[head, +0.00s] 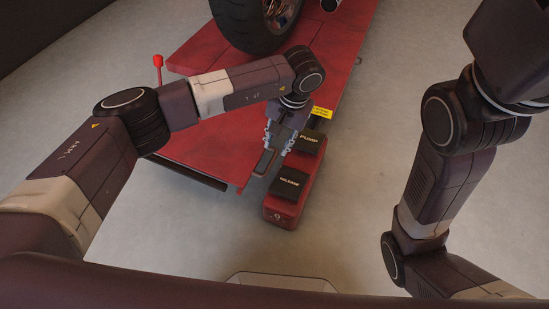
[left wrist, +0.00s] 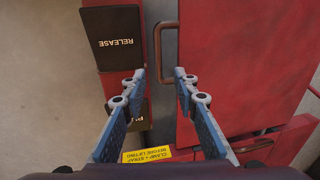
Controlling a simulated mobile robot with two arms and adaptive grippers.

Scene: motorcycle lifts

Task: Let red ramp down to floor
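The red ramp (head: 215,150) is the near end panel of the red lift; its tilt is hard to judge from above. It fills the right of the left wrist view (left wrist: 245,60). A thin brownish handle (left wrist: 157,48) stands out from the ramp's side edge. My left gripper (head: 279,143) is open above this edge, pointing down. Contact cannot be told. My right gripper is out of view.
A red pedal unit (head: 285,209) with black RELEASE (head: 289,183) and PUMP (head: 308,143) pedals stands close beside the ramp. A tyre (head: 252,25) rests on the lift platform (head: 205,50). A red-knobbed lever (head: 158,62) is at left.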

